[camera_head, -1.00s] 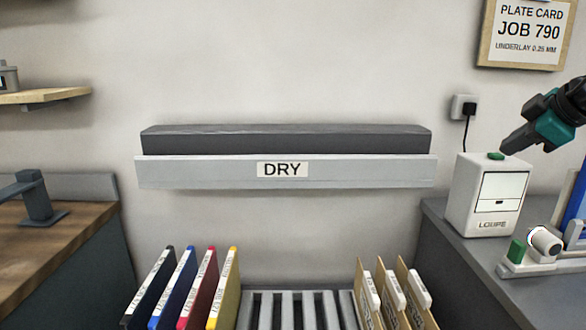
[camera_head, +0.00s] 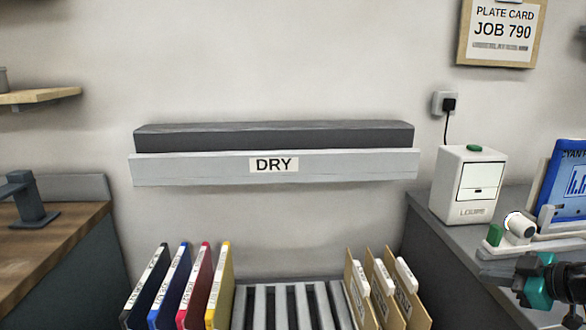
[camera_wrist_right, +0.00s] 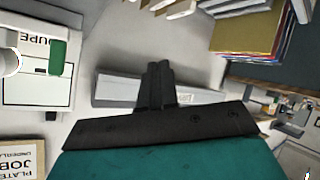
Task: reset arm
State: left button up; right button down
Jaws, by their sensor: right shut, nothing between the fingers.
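My right gripper (camera_head: 524,292) is at the lower right of the head view, teal and black, in front of the right counter. In the right wrist view its dark fingers (camera_wrist_right: 157,86) are together with nothing between them. It is apart from the white LOUPE box (camera_head: 467,187), which has a green button (camera_head: 473,148) on top. That box also shows at the left of the wrist view (camera_wrist_right: 35,85). My left gripper is not in view.
A DRY ledge (camera_head: 340,167) runs along the wall. Coloured folders (camera_head: 195,285) and tan folders (camera_head: 385,290) stand in a slatted rack (camera_head: 290,305) below. A small white device with a knob (camera_head: 520,228) and a blue panel (camera_head: 565,185) are on the right counter (camera_head: 425,215).

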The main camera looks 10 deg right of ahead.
jog(key=s+a+f+m+h, duration=0.1)
jog(key=s+a+f+m, duration=0.1)
jog(key=s+a+f, duration=0.45)
jog(key=s+a+f+m+h, duration=0.15)
jog(key=s+a+f, duration=0.25)
jog(key=a+f, duration=0.5)
jog(key=s+a+f+m, duration=0.1)
jog(key=s+a+f, duration=0.2)
jog(key=a, duration=0.5)
jog(key=s+a+f+m, duration=0.1)
jog(key=s+a+f, duration=0.2)
jog(key=a, duration=0.5)
jog(key=shift+a+m+g, duration=0.15)
jog(key=shift+m+g, duration=0.2)
jog(key=shift+g, duration=0.05)
jog(key=shift+s+y, duration=0.15)
jog(key=shift+y, duration=0.1)
